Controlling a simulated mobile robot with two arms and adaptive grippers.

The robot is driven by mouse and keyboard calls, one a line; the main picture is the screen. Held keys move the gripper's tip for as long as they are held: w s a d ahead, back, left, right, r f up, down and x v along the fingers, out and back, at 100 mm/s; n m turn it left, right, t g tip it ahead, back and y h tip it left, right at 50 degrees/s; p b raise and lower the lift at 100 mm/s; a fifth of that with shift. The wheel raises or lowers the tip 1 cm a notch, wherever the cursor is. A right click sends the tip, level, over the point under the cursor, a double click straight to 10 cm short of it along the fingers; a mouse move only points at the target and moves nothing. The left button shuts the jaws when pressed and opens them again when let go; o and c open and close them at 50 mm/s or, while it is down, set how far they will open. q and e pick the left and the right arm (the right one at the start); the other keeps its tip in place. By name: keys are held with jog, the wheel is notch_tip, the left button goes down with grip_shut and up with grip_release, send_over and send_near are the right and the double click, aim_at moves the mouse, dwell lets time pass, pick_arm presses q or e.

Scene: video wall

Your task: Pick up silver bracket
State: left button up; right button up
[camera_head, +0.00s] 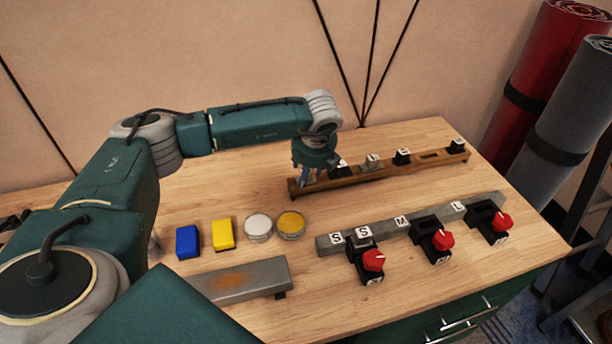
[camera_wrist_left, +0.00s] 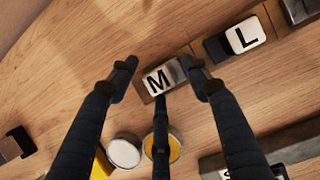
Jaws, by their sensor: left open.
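A long grey metal bar (camera_head: 330,246) lies on the table at centre right, with white letter tiles along it and black pieces with red knobs in front. Its end shows in the left wrist view (camera_wrist_left: 290,153). A shorter grey bar with a rusty patch (camera_head: 262,272) lies at the front; I cannot tell which is the silver bracket. My left gripper (camera_head: 316,180) is open and empty above the left end of a brown rail (camera_head: 350,183). In the left wrist view its fingers (camera_wrist_left: 160,75) spread around the M tile (camera_wrist_left: 160,79). My right gripper is out of view.
A blue block (camera_head: 187,242), a yellow block (camera_head: 222,234), a white-topped round tin (camera_head: 258,227) and a yellow-topped tin (camera_head: 291,224) stand left of the grey bar. Red (camera_head: 550,60) and grey (camera_head: 575,110) rolls stand right of the table. The table's back left is clear.

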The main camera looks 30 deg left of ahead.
pick_arm(q)
jog(key=shift+r, duration=0.15)
jog(key=c, duration=1.2)
jog(key=shift+w+r, duration=0.1)
jog(key=shift+w+r, duration=0.1)
jog(key=shift+r, duration=0.5)
notch_tip(320, 180, up, 17)
jog(key=b, duration=0.3)
jog(key=shift+d+r, duration=0.1)
jog(key=shift+r, duration=0.1)
grip_shut()
jog(key=shift+r, duration=0.55)
